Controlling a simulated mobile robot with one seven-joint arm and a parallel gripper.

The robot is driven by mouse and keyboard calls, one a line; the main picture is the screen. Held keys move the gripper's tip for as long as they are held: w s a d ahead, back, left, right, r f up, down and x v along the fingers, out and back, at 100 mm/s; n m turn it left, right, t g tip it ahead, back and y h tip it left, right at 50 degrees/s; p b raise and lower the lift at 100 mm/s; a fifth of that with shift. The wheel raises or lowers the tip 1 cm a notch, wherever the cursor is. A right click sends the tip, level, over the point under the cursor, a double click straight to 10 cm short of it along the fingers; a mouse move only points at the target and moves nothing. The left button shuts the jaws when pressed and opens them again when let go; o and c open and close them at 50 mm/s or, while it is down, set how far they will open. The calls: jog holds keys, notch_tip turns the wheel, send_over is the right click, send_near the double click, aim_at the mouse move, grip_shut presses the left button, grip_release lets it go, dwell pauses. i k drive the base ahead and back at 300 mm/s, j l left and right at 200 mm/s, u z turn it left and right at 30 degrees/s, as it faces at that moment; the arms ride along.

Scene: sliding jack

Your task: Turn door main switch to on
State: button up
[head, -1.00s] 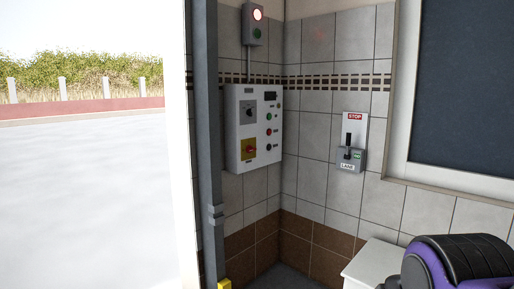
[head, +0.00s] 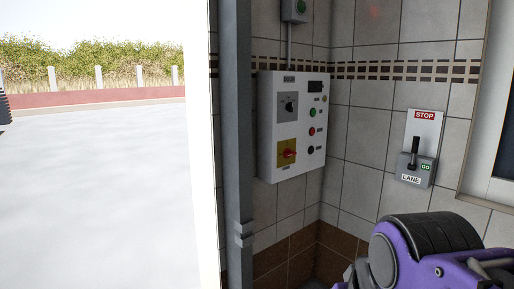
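A white control box (head: 267,125) hangs on the tiled wall, just right of the grey post. A red rotary switch (head: 288,153) on a yellow plate is at its lower left. A dark knob (head: 290,105) on a grey plate sits above it. The small labels are too blurred to tell which is the door main switch or its setting. My purple and black arm shows at the lower right, apart from the box in the picture. My gripper's fingertips do not show.
A grey post (head: 236,150) stands left of the box, beside a bright opening to pavement. A lever unit (head: 409,178) marked STOP, GO and LANE is on the right wall.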

aim_at(288, 152)
jog(key=i+j+z, duration=0.1)
jog(key=i+z, duration=0.2)
jog(key=i, duration=0.2)
jog(key=i+j+z, duration=0.3)
jog(key=i, duration=0.25)
jog(key=l, duration=0.1)
